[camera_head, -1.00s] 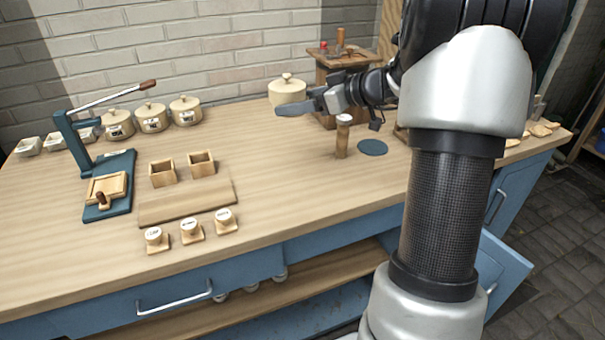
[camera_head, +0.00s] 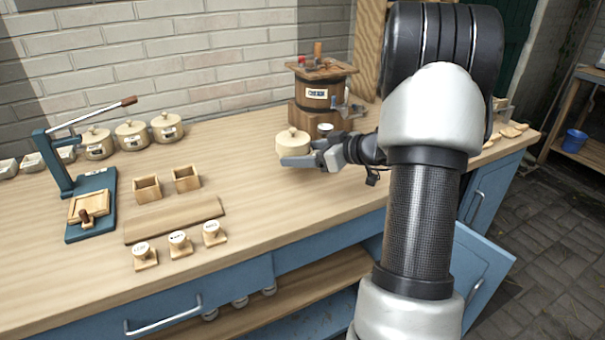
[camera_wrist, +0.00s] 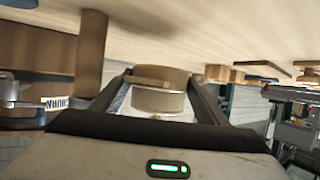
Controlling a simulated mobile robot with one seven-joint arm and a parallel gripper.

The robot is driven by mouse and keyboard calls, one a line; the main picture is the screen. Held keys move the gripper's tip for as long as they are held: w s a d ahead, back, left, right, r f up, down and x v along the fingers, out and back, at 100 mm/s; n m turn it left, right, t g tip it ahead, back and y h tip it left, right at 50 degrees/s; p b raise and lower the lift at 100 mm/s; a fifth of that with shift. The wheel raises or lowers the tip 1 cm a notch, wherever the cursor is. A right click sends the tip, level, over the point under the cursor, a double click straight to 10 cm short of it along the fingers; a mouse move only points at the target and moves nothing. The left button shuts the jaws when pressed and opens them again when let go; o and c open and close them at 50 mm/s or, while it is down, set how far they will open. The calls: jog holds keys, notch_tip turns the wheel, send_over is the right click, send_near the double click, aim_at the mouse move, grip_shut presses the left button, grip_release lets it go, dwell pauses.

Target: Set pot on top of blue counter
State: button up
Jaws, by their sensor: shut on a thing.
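The cream lidded pot (camera_head: 292,145) is at my gripper (camera_head: 302,160), over the right-middle part of the wooden top of the blue counter (camera_head: 270,203). My gripper is shut on the pot, which also shows between the two fingers in the wrist view (camera_wrist: 160,98). That view is upside down, and the pot looks upright with its lid on. The near finger covers the pot's lower part in the head view, so I cannot tell whether its base touches the counter.
A wooden churn (camera_head: 318,92) stands at the back right, with a white-topped peg (camera_head: 325,129) near my gripper. Three lidded pots (camera_head: 131,134), a blue press (camera_head: 90,205), two small boxes (camera_head: 146,188) and several stamps (camera_head: 179,244) occupy the left. The counter's front middle is clear.

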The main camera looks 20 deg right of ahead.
aim_at(303, 180)
jog(key=shift+f+b, duration=0.35)
jog(key=shift+f, duration=2.3)
jog(key=shift+f+b, duration=0.15)
jog(key=shift+b, duration=0.25)
jog(key=o, duration=1.1)
jog(key=shift+r+p, duration=0.25)
jog(key=shift+p, duration=0.25)
jog(key=shift+s+d, duration=0.2)
jog(key=shift+s, duration=0.1)
jog(key=v, duration=1.1)
jog(key=shift+s, duration=0.1)
